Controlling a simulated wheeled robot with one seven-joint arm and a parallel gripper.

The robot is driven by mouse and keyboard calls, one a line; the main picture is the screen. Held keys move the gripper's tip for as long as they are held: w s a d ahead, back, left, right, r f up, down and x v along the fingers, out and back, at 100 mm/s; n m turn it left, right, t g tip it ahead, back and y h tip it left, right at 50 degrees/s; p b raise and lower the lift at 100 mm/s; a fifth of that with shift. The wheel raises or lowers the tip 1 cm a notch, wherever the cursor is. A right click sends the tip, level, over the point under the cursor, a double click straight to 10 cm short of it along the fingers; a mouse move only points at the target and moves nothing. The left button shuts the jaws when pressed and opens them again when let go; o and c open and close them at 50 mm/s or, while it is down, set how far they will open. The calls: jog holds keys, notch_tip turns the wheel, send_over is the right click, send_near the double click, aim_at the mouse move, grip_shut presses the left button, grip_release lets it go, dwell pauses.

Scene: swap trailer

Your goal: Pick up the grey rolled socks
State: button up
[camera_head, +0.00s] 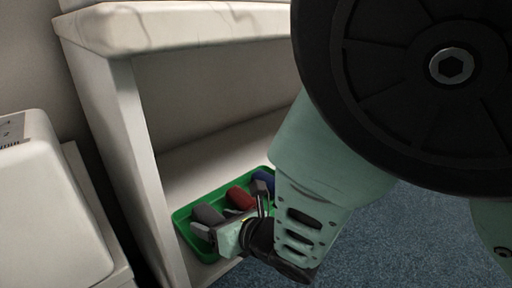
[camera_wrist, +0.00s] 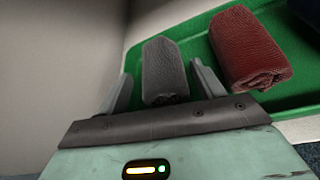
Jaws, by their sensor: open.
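The grey rolled socks (camera_wrist: 164,70) lie in a green tray (camera_wrist: 198,26), at its left end. In the head view the grey roll (camera_head: 207,214) shows in the tray (camera_head: 185,234), partly hidden by my gripper. My gripper (camera_wrist: 161,82) is open, with one finger on each side of the grey roll in the wrist view. The near end of the roll sits between the fingers. I cannot tell whether either finger touches it. In the head view my gripper (camera_head: 228,220) reaches over the front of the tray.
A red roll (camera_wrist: 249,46) lies right of the grey one, close to my right finger. A blue roll (camera_head: 264,181) lies further right. The tray stands on a low shelf under a white top (camera_head: 180,27); its side panel (camera_head: 130,150) is close on the left.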

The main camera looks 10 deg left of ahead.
jog(key=c, duration=0.7)
